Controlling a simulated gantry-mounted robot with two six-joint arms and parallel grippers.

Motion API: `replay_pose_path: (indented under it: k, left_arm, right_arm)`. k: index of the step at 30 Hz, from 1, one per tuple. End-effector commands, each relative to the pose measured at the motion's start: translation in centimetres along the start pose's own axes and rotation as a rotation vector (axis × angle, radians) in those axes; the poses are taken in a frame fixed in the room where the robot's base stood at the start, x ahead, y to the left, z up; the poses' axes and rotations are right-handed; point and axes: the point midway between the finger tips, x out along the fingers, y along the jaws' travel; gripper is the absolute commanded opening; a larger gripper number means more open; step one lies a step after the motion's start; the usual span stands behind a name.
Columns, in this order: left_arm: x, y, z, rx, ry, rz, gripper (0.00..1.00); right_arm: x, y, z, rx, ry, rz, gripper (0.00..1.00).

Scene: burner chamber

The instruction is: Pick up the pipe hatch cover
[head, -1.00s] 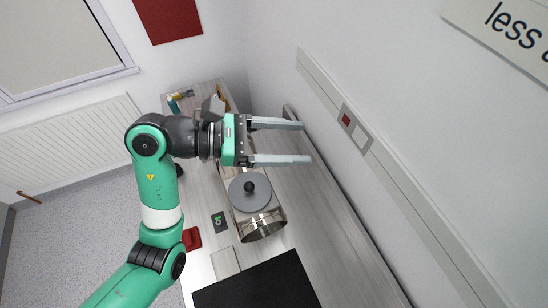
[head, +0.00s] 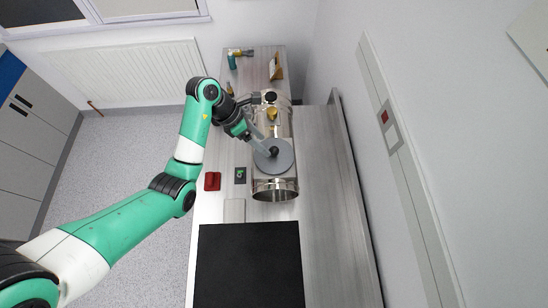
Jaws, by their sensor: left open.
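The pipe hatch cover (head: 280,166) is a round grey disc with a black ball knob. It lies flat on the shiny metal pipe (head: 276,189) on the bench, near the pipe's front end. My left gripper (head: 266,149) is open and points down at the cover from the upper left. Its fingertips are beside the knob; I cannot tell whether they touch it or straddle it. My right gripper is not in view.
A black mat (head: 250,265) covers the front of the bench. A red object (head: 212,181) and a small dark device (head: 240,175) lie left of the pipe. Bottles stand at the back. The bench right of the pipe (head: 325,190) is clear.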

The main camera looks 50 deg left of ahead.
Motion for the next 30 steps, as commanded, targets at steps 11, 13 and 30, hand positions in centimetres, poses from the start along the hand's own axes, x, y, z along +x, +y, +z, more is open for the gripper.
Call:
replay_pose_path:
  k: [11, 13, 30]
  left_arm:
    - [3.5, 0.4, 0.5, 0.001, 0.002, -0.002, 0.76]
    - [4.7, 0.5, 0.4, 0.001, 0.001, -0.001, 0.76]
    - [5.5, 0.5, 0.5, 0.002, -0.001, 0.002, 0.29]
  right_arm:
    - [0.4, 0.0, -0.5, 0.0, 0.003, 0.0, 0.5]
    - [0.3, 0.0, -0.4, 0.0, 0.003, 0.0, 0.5]
    - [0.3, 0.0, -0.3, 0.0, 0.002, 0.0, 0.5]
